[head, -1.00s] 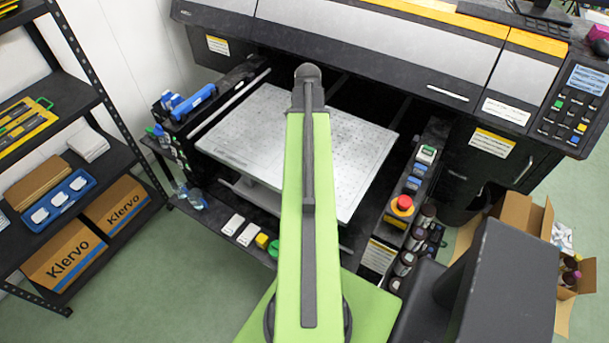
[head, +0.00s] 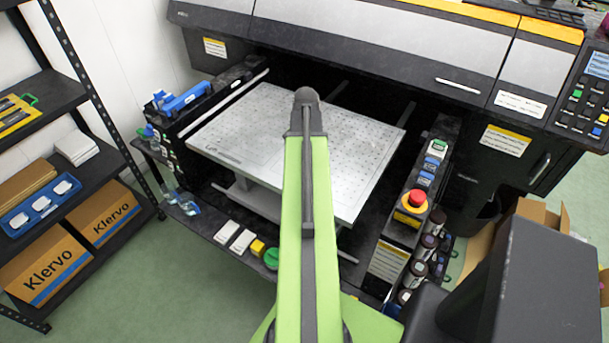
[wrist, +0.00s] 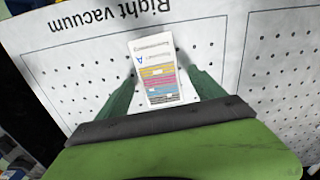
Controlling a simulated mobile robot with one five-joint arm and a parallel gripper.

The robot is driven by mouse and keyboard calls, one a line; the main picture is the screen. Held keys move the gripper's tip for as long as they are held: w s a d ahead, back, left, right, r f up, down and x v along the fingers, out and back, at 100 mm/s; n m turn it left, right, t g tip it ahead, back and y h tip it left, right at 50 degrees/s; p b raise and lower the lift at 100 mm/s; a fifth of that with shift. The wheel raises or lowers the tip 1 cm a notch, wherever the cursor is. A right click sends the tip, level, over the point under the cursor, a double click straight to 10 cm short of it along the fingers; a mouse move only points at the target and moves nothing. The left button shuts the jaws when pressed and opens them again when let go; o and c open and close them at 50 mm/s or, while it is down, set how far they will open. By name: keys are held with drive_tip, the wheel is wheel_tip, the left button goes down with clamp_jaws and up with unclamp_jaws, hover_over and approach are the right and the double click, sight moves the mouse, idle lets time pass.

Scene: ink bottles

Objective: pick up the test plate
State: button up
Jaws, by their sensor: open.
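The test plate is a small white card with a blue letter and coloured stripes (wrist: 160,84), seen in the wrist view. It lies on the white perforated printer bed (wrist: 85,68), near the upside-down "Right vacuum" lettering. My gripper (wrist: 158,58) is open, with one dark green finger on each side of the plate. The plate's near end is close to the dark bar of my gripper. I cannot tell whether the fingers touch it. In the head view my arm covers the middle of the bed (head: 240,128) and hides the plate and gripper.
The printer's grey cover (head: 370,50) overhangs the back of the bed. A red emergency button (head: 417,197) and several dark bottles (head: 416,272) stand right of the bed. A blue-handled tool (head: 187,98) is at left. A shelf with boxes (head: 45,272) stands far left.

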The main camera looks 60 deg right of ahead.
drive_tip(key=c, duration=1.5)
drive_tip(key=shift+p, duration=0.3)
wheel_tip(320, 180, up, 4)
drive_tip(key=p, duration=0.4)
drive_tip(key=shift+r, duration=0.25)
drive_tip(key=s+d+r+p, duration=0.2)
drive_tip(key=s, duration=0.1)
drive_tip(key=s+d+r+p, duration=0.2)
drive_tip(key=s+d, duration=0.1)
drive_tip(key=s+d+r+p, duration=0.2)
drive_tip(key=shift+s+d+r+p, duration=0.25)
drive_tip(key=shift+s+d+p, duration=0.1)
drive_tip(key=shift+s+p, duration=0.05)
